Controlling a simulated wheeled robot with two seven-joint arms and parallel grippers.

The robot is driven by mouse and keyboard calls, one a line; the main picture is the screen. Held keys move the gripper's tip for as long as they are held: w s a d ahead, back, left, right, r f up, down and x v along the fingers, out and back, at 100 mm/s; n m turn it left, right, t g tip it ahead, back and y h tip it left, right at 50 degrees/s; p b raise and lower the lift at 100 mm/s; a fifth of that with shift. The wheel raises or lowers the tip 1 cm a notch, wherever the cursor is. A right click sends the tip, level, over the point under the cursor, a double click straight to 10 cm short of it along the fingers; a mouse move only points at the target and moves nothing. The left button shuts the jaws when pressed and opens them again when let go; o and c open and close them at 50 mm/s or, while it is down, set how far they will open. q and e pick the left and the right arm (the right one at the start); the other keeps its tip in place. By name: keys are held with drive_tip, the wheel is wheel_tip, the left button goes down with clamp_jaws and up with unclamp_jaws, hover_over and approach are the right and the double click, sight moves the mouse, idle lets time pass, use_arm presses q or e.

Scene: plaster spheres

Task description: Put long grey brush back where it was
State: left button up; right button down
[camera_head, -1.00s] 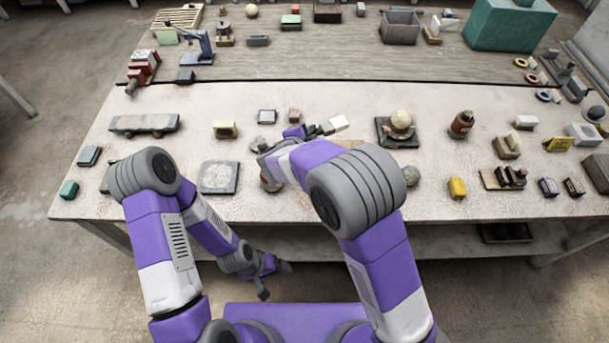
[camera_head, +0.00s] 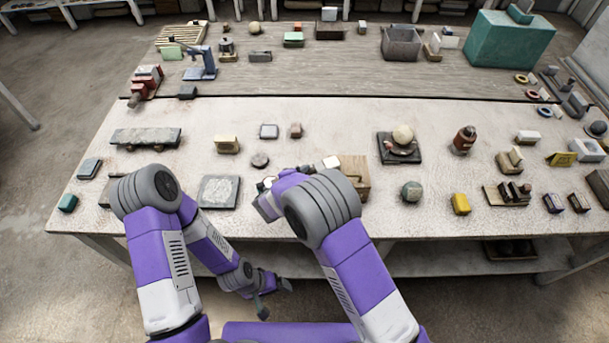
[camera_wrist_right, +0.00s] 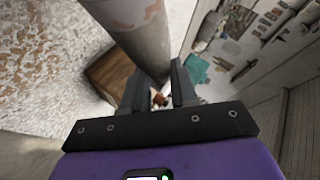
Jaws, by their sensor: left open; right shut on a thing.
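My right gripper (camera_wrist_right: 157,78) is shut on a long grey cylinder, which I take to be the long grey brush (camera_wrist_right: 150,45); its broad far end is pale and mottled. In the head view, my right forearm hides most of that gripper, and a pale block-like end (camera_head: 331,162) shows just past it, in front of or over a wooden box (camera_head: 356,180). I cannot tell whether the brush touches the box, which also shows beside the brush in the wrist view (camera_wrist_right: 108,76). My left gripper (camera_head: 273,296) is open and empty, low in front of the table.
A grey slab (camera_head: 219,192) lies left of my right gripper, and a round grey disc (camera_head: 260,160) lies behind it.

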drive_tip(key=shift+r, duration=0.1)
drive_tip(key=shift+f, duration=0.5)
drive_tip(key=c, duration=0.9)
unclamp_jaws()
